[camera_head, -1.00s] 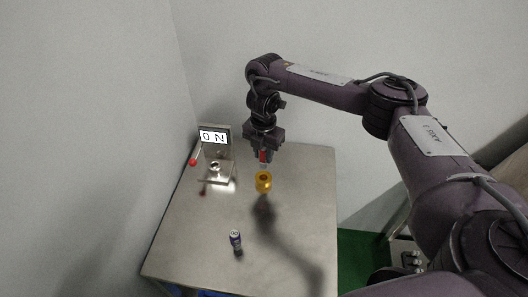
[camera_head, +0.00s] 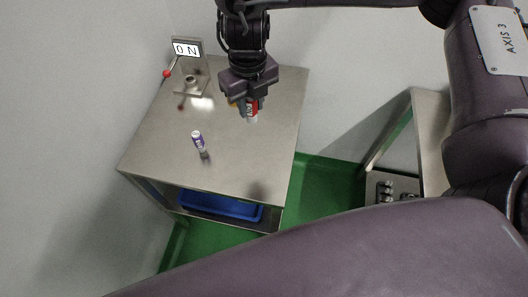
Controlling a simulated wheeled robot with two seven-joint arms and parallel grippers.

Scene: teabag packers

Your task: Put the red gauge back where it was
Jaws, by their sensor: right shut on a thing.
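The red gauge (camera_head: 252,112), a small cylinder with a red band and a pale lower end, is between the jaws of my right gripper (camera_head: 249,102). The jaws are shut on it and hide its upper part. It appears held above the steel table (camera_head: 235,165), toward the table's right side. My left gripper is not in view.
A metal device with a lit display (camera_head: 187,50) and a red-knobbed lever (camera_head: 167,73) stands at the table's back left. A purple-and-white can (camera_head: 198,140) stands left of centre. A yellow thing (camera_head: 232,103) is mostly hidden behind my gripper. The front of the table is clear.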

